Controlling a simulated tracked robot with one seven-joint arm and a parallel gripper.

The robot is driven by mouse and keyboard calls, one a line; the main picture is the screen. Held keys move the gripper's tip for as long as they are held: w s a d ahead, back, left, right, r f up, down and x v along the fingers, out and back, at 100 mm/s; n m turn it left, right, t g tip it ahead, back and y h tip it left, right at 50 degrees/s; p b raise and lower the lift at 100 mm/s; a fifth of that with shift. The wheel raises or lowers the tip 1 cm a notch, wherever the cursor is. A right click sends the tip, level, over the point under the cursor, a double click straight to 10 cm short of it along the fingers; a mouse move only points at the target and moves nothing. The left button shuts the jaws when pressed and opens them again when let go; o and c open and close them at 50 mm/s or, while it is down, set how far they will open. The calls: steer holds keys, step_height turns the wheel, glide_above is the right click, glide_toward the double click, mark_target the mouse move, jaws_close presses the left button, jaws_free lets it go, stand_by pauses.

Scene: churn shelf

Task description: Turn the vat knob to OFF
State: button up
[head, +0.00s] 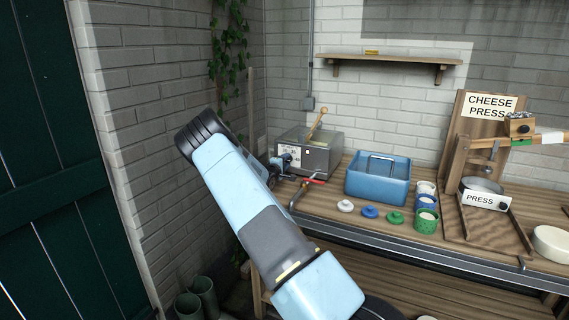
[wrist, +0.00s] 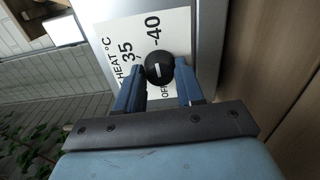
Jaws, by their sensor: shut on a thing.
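The vat (head: 322,155) is a grey metal box on the left end of the bench, with a wooden-handled stick rising from its top. Its black round knob (wrist: 158,68) shows in the wrist view on a white label (wrist: 112,25) with HEAT °C, 35, 40 and a partly covered OFF. A short white mark is on the knob's face; I cannot tell which label it points to. My gripper (wrist: 160,77) has its two blue fingers on either side of the knob and is shut on it. In the head view my gripper (head: 281,161) is at the vat's front left, and the knob is hidden.
A red-handled tap (head: 314,181) stands at the bench edge just right of my gripper. A blue tub (head: 378,185), several small lids and cups, and the cheese press (head: 468,150) are further right. A brick wall (head: 150,110) is close on the left.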

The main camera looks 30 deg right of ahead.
steer(key=n, duration=0.4)
steer(key=shift+d, duration=0.2)
steer(key=n, duration=0.4)
steer(key=shift+n, duration=0.4)
steer(key=n, duration=0.4)
steer(key=shift+d+n, duration=0.1)
steer(key=shift+n, duration=0.2)
steer(key=n, duration=1.3)
steer(key=shift+n, duration=0.3)
steer(key=n, duration=0.4)
steer(key=shift+n, duration=2.3)
